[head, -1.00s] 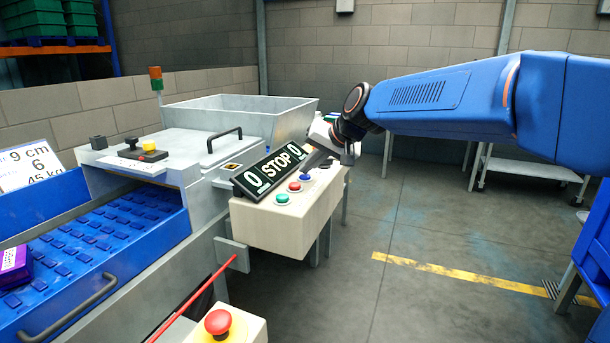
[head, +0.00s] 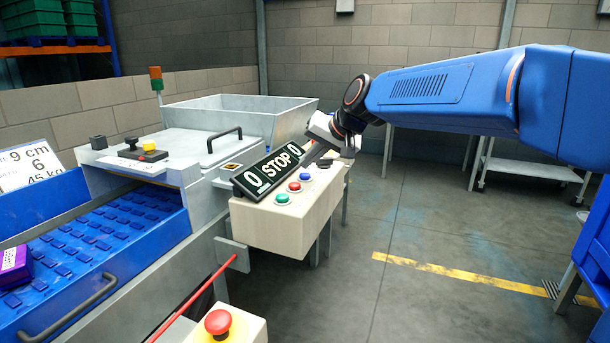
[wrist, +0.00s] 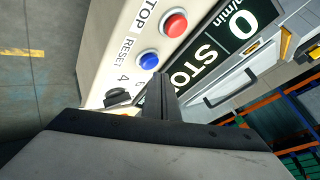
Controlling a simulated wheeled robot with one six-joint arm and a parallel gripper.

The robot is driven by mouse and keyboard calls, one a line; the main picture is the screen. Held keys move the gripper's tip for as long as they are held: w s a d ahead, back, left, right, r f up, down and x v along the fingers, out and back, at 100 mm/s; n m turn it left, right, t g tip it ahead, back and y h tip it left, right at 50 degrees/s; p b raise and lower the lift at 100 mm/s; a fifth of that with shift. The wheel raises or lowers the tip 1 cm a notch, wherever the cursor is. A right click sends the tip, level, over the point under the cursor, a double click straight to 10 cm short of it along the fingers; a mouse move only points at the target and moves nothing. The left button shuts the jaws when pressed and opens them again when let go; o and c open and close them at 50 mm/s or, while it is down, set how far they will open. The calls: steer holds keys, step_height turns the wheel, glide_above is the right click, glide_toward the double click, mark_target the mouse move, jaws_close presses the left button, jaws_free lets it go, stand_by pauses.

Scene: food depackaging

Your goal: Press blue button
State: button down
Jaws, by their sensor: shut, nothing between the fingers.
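The blue button (head: 305,177) sits on the sloped top of the pale control box (head: 285,228), at the far end of a row with a red button (head: 294,187) and a green button (head: 282,198). My gripper (head: 306,160) is shut and empty, just above and behind the blue button, close to the display. In the wrist view the closed fingertips (wrist: 158,82) point at the panel beside the blue button (wrist: 149,60), with a small gap in the picture. The label RESET stands by it, and the red button (wrist: 174,23) is further up.
A black display (head: 270,170) reading "0 STOP 0" stands along the button row, very near my fingers. A black knob (wrist: 118,95) lies on the other side of the blue button. A red emergency button (head: 218,322) is in the foreground. Open floor lies to the right.

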mark_target(308, 175)
steer(key=shift+r, duration=0.1)
steer(key=shift+r, duration=2.45)
